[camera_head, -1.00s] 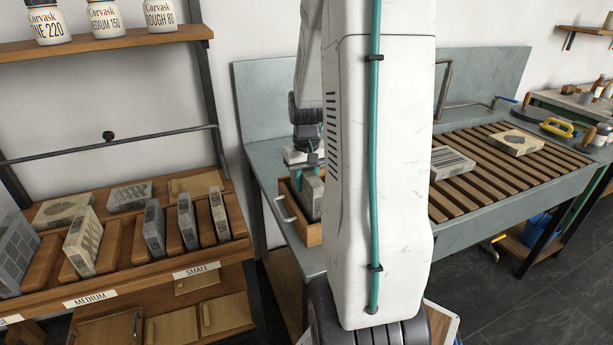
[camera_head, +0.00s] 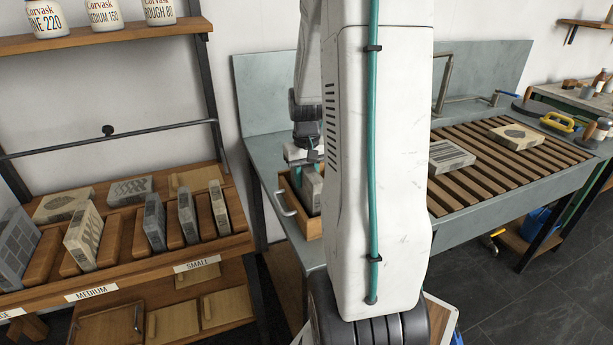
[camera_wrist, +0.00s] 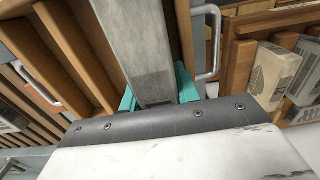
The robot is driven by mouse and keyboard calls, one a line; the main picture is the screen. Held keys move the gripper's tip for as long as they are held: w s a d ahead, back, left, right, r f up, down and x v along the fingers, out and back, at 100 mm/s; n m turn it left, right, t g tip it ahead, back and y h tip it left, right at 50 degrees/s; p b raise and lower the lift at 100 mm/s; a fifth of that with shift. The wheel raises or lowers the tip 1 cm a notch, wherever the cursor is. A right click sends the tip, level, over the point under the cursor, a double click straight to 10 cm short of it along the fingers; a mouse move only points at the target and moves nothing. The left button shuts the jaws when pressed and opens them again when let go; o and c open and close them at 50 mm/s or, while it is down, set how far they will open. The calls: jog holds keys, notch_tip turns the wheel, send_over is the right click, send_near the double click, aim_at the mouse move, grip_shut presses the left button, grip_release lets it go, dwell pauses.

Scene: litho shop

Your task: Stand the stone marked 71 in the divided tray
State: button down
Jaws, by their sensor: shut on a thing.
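My gripper (camera_head: 303,158) is over the wooden divided tray (camera_head: 307,227) on the grey bench, partly hidden by my own arm. Its teal fingers are shut on a grey stone (camera_head: 312,188), which also shows in the wrist view (camera_wrist: 140,45). The stone stands on edge, roughly upright, its lower part inside the tray walls. In the wrist view it lies alongside the wooden dividers (camera_wrist: 75,45) of the tray. I cannot tell whether it touches the tray floor. No number is legible on it.
A rack (camera_head: 120,268) at left holds several stones in slots, with labels MEDIUM and SMALL. Jars stand on the shelf (camera_head: 110,43) above. A slatted section (camera_head: 480,178) of the bench at right carries two flat stones. The tray has metal handles (camera_wrist: 210,40).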

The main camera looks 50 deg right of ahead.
jog(key=shift+f, duration=0.15)
jog(key=c, duration=0.9)
grip_release()
jog(key=shift+c, duration=0.2)
jog(key=shift+f, duration=0.1)
jog(key=shift+r, duration=4.55)
